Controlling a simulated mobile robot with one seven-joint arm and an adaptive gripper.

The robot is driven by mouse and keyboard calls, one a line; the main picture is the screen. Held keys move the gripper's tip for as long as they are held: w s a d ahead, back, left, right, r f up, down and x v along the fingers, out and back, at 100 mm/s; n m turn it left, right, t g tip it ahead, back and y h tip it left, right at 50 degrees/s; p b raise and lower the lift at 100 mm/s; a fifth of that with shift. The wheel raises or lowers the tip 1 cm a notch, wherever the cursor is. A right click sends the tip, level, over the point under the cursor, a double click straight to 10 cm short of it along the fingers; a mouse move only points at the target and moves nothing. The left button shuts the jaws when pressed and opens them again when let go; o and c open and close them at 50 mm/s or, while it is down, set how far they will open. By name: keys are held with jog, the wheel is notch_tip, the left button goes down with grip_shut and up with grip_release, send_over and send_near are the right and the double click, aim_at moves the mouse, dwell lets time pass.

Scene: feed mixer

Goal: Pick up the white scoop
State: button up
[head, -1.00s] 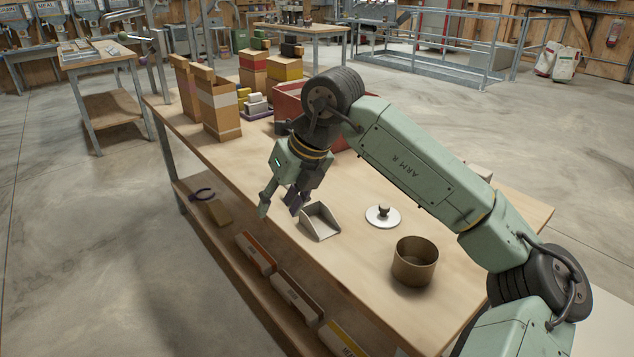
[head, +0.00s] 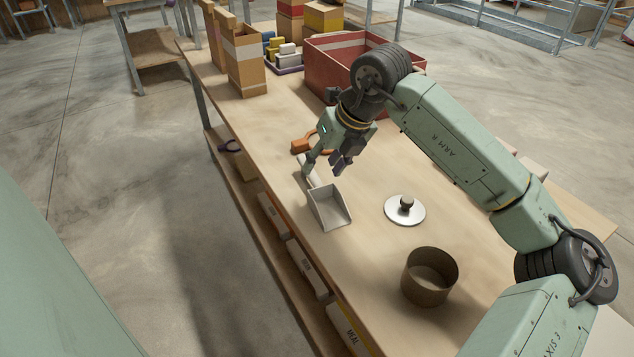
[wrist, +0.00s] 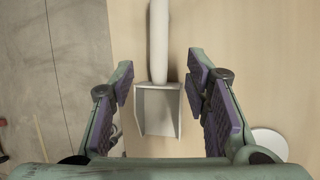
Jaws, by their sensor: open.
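The white scoop (head: 328,209) lies on the wooden table near its left edge in the head view. Its handle points away, up toward my gripper (head: 325,168). In the wrist view the scoop's pan (wrist: 159,112) and its pale round handle (wrist: 159,40) lie between the two purple-padded fingers of my gripper (wrist: 160,85). The fingers are wide apart, one on each side, and touch nothing that I can see. My gripper is above the scoop's handle end; the exact height is hard to tell.
A round metal lid with a knob (head: 405,210) and a brown round pot (head: 430,276) stand right of the scoop. An orange-handled item (head: 303,145) lies behind my gripper. A red bin (head: 330,65) and cardboard boxes (head: 245,58) stand farther back. The table edge is close on the left.

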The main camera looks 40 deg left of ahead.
aim_at(315, 174)
jog(key=p+x, duration=0.1)
jog(key=x, duration=0.1)
jog(key=p+x, duration=0.1)
jog(key=x, duration=0.2)
jog(key=shift+w+a, duration=0.1)
jog(key=shift+a, duration=0.2)
jog(key=shift+c, duration=0.3)
jog(key=shift+r, duration=0.1)
grip_shut()
